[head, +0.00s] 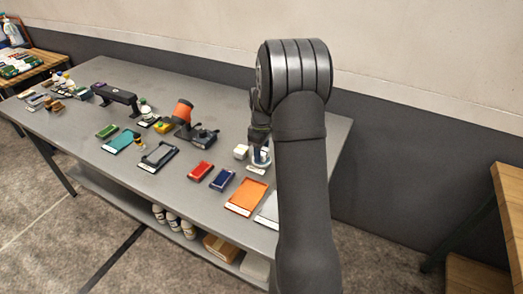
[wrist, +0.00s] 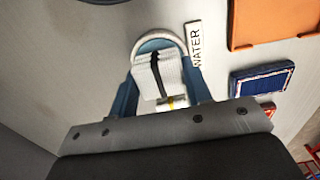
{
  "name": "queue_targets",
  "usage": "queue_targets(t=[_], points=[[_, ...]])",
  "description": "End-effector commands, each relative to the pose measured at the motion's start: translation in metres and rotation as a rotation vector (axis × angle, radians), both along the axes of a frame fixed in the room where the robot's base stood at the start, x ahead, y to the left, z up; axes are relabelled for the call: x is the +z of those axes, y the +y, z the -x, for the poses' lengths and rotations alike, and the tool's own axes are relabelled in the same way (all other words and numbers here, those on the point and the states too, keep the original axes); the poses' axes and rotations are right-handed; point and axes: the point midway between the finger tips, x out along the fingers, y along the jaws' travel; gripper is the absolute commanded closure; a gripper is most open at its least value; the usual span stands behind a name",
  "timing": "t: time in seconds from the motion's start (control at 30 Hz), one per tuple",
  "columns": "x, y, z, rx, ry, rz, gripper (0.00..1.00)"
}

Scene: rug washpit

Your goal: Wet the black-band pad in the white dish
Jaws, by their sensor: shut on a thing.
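The white pad with a black band (wrist: 168,74) is in my gripper (wrist: 163,82), between its two blue-grey fingers in the wrist view. The white dish (wrist: 154,38) lies beyond the pad, with a blue inside and a "WATER" label (wrist: 195,45) beside it. The pad's far end overlaps the dish opening; I cannot tell whether it touches the water. In the head view my gripper (head: 259,140) points down at the dish (head: 261,164), and the fingers hide most of the pad.
A small white block (head: 241,151) stands just left of the dish. An orange tray (head: 246,197), a blue pad (head: 222,180) and a red pad (head: 201,171) lie nearer the front edge. An orange-headed device (head: 183,112) stands further left.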

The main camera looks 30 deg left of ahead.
Motion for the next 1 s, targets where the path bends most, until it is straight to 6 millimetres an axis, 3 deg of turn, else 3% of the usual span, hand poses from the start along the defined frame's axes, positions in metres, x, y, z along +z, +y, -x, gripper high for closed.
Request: queue_targets(t=[1.0], points=[[-0.0078,0.0000,0.0000,0.000,0.000,0.000,0.73]])
